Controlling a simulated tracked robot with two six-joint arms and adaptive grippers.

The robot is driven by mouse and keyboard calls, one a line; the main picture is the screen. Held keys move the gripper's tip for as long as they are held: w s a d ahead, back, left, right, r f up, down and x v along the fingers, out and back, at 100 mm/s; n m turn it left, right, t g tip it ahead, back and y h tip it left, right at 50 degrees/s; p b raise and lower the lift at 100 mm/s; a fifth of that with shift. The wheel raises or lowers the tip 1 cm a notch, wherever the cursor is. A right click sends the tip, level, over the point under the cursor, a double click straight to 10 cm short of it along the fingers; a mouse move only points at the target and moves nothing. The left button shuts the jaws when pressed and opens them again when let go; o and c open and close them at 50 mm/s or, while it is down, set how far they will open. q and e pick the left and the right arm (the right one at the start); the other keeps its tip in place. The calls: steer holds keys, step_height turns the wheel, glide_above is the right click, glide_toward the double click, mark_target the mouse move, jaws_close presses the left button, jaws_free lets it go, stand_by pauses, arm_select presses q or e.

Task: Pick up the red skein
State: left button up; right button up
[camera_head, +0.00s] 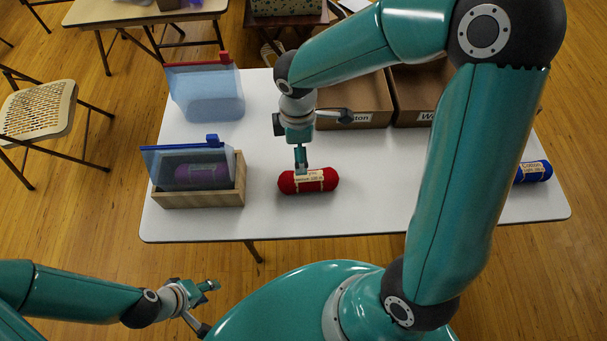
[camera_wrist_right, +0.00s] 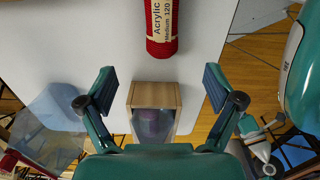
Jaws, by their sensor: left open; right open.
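The red skein (camera_head: 322,183) lies on the white table, with a cream label around its middle. In the right wrist view the red skein (camera_wrist_right: 161,42) is at the top, its label reading "Acrylic", and it lies beyond the fingertips. My right gripper (camera_head: 301,158) is just above or behind the skein in the head view and overlaps its label edge; I cannot tell whether it touches. In the wrist view my right gripper (camera_wrist_right: 160,88) has its fingers spread wide with nothing between them. My left gripper (camera_head: 208,287) is open and empty, low in front of the table.
A wooden box (camera_head: 200,199) with a purple skein and a blue-slider bag stands left of the red skein. A red-slider clear bag (camera_head: 207,92) is behind it. Cardboard boxes (camera_head: 360,97) stand at the back. A blue skein (camera_head: 534,171) lies at the right.

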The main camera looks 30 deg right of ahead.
mark_target(304, 181)
steer(key=f, duration=0.5)
steer(key=f+b, duration=0.1)
steer(key=f, duration=0.4)
steer(key=d+f, duration=0.1)
steer(key=f, duration=0.4)
steer(key=shift+s+f, duration=0.1)
steer(key=shift+s, duration=0.25)
steer(key=c, duration=1.2)
steer(key=shift+c, duration=0.2)
